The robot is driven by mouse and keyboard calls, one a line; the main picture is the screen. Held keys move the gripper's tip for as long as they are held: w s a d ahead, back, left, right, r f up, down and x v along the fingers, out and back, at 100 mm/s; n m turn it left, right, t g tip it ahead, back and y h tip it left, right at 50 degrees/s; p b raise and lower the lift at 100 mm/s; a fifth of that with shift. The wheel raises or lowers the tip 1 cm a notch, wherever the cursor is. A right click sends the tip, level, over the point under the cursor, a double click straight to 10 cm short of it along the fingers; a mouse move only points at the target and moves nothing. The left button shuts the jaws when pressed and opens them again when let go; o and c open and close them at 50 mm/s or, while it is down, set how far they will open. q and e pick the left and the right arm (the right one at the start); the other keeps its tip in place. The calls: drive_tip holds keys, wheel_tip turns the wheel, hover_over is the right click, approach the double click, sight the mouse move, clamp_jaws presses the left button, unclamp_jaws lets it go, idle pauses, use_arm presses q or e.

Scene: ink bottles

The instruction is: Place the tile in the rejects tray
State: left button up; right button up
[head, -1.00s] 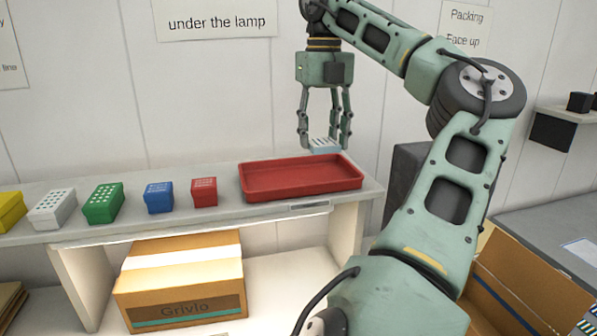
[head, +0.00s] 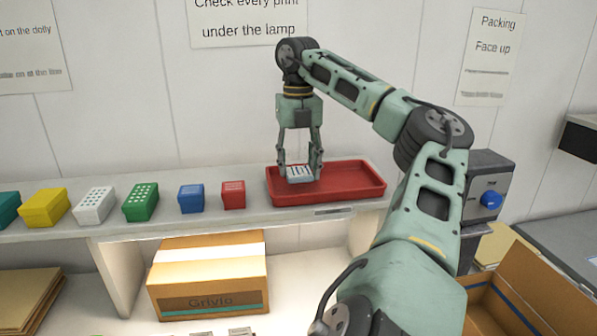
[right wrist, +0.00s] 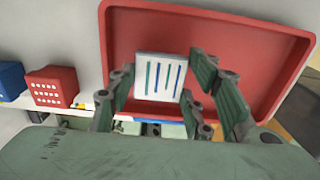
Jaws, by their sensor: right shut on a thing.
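The tile (head: 299,174) is a small pale piece with dark stripes; in the right wrist view the tile (right wrist: 161,77) shows blue and green stripes on a white face. My right gripper (head: 300,168) is shut on it, with a finger on either side. It holds the tile over the left part of the red tray (head: 340,194), low within its outline. I cannot tell whether the tile touches the tray floor. The tray also fills much of the right wrist view (right wrist: 240,35). My left gripper is not in view.
A red box (head: 233,195) and a blue box (head: 191,198) stand left of the tray on the shelf, with green, white and yellow boxes (head: 44,208) further left. A cardboard box (head: 208,280) sits below. A machine with a blue button (head: 491,200) stands right.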

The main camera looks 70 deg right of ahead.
sight(298, 170)
drive_tip(key=shift+w+d+f, duration=0.1)
drive_tip(key=shift+f, duration=1.35)
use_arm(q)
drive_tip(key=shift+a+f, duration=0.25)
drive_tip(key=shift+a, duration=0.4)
use_arm(e)
drive_tip(key=shift+r, duration=0.1)
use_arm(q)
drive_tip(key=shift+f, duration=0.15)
use_arm(e)
drive_tip(key=o, duration=1.2)
drive_tip(key=shift+r, duration=0.1)
use_arm(q)
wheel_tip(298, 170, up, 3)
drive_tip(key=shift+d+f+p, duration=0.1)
drive_tip(key=shift+p, duration=1.1)
use_arm(e)
wheel_tip(298, 170, up, 12)
